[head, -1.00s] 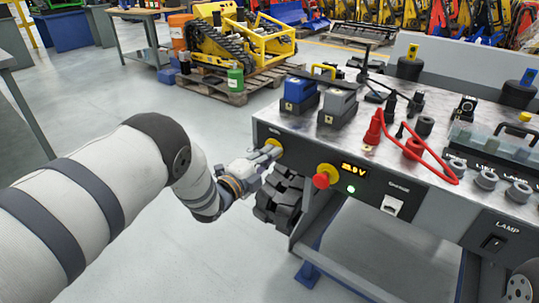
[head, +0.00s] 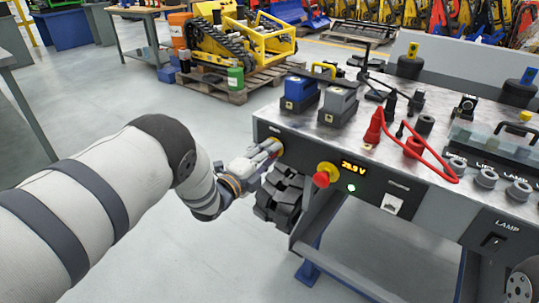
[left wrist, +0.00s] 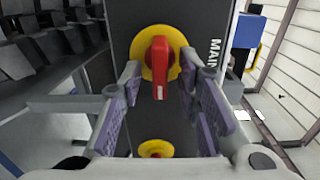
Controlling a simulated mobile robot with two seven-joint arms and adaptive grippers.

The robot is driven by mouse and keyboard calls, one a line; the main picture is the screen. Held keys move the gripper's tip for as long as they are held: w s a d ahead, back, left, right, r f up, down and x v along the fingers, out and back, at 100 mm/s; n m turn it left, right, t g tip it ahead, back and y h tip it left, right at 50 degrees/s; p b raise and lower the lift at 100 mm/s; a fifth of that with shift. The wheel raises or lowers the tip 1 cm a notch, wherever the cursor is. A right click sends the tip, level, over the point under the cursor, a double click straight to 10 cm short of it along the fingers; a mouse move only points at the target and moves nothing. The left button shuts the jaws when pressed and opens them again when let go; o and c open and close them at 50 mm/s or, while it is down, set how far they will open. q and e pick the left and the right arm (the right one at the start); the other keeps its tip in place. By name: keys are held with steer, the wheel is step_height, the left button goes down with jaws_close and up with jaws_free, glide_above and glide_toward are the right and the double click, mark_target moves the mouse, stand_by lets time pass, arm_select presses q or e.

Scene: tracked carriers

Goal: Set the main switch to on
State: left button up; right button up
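The main switch (left wrist: 160,62) is a red rotary handle on a round yellow plate, with a "MAIN" label beside it in the left wrist view. Its handle points down in that view, towards the red push button. In the head view the switch's yellow plate (head: 277,147) shows at the left end of the dark front panel, partly covered by my fingers. My left gripper (left wrist: 162,112) is open, its purple-padded fingers apart on either side of the handle's line, with a visible gap. It also shows in the head view (head: 268,151). My right gripper is not in view.
A red push button (head: 322,178) on a yellow collar sits right of the switch. The voltage display (head: 356,168) and a green lamp (head: 351,188) are lit. Dark tracks (head: 280,195) hang below the switch. A red cable (head: 440,160) loops over the bench.

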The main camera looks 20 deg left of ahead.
arm_select(q)
steer(key=v, duration=1.2)
steer(key=shift+s, duration=0.1)
steer(key=s+a+f+n+g+y+p, duration=0.1)
steer(key=s+f+n+g+y+p, duration=0.15)
steer(key=s+f+n+g, duration=0.55)
steer(key=s+a+f+n+g+y+p, duration=0.1)
steer(key=s+a+f+n+y, duration=0.25)
steer(key=s, duration=0.75)
steer(key=s+d+n+g+p, duration=0.1)
steer(key=s+n+g, duration=0.4)
steer(key=s, duration=1)
steer(key=s+d+n+g+p, duration=0.1)
steer(key=s+d+n+g, duration=0.2)
steer(key=s, duration=1.2)
steer(key=r+n+g, duration=0.1)
steer(key=n+g, duration=0.1)
steer(key=n, duration=0.1)
steer(key=shift+s+d+g+p, duration=0.25)
steer(key=shift+d+g+p, duration=0.05)
steer(key=shift+d+p, duration=0.05)
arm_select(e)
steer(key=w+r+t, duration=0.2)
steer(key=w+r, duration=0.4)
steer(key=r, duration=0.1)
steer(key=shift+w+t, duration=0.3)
